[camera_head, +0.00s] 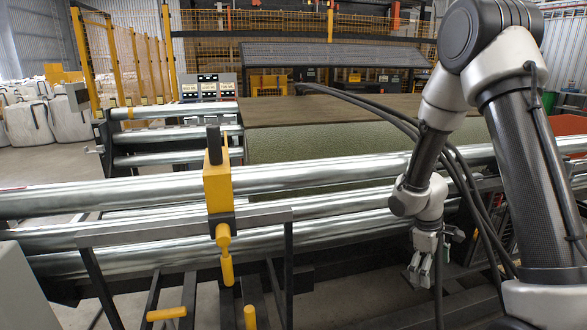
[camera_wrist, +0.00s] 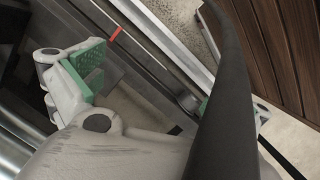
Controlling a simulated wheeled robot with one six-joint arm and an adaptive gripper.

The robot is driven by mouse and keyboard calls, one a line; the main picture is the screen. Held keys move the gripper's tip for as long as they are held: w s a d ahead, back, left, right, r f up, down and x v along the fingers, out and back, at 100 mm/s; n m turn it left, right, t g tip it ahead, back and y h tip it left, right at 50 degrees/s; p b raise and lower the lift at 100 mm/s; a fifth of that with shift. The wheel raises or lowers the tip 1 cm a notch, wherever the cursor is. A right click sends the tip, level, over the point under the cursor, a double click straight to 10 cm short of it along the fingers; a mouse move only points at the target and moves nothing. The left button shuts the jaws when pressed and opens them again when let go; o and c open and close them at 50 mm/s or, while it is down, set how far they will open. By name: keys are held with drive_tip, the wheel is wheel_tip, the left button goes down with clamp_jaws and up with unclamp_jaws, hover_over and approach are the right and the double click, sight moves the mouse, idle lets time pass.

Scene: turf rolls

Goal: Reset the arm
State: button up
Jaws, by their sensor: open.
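My gripper (camera_head: 420,272) hangs pointing down at the lower right of the head view, in front of the shiny metal rollers (camera_head: 330,205). It is empty and apart from the turf. In the wrist view one finger with a green pad (camera_wrist: 88,68) shows at the left. A black cable of mine hides much of the other finger at the right, where only a bit of green shows. The green turf (camera_head: 320,143) lies behind the rollers in the head view, under a brown flat surface (camera_head: 320,109).
A yellow clamp with a handle (camera_head: 218,188) sits on the rollers left of my arm. A dark frame (camera_head: 180,232) stands below it. Yellow mesh fencing (camera_head: 140,60) and white bags (camera_head: 65,118) are at the back left. Grey floor shows at the left.

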drive_tip(key=s+r+m+t, duration=0.2)
drive_tip(key=s+r, duration=0.5)
drive_tip(key=r, duration=0.3)
drive_tip(key=s+a+r+m+t+y, duration=0.1)
drive_tip(key=s+r+m, duration=0.2)
drive_tip(key=s+r, duration=0.4)
drive_tip(key=s+r+m+t+y, duration=0.1)
drive_tip(key=s+r+m+t, duration=0.1)
drive_tip(key=s+r, duration=0.5)
wheel_tip(320, 180, up, 6)
drive_tip(key=shift+a+r+m+t, duration=0.1)
drive_tip(key=shift+a+m+t, duration=0.2)
drive_tip(key=shift+m, duration=0.3)
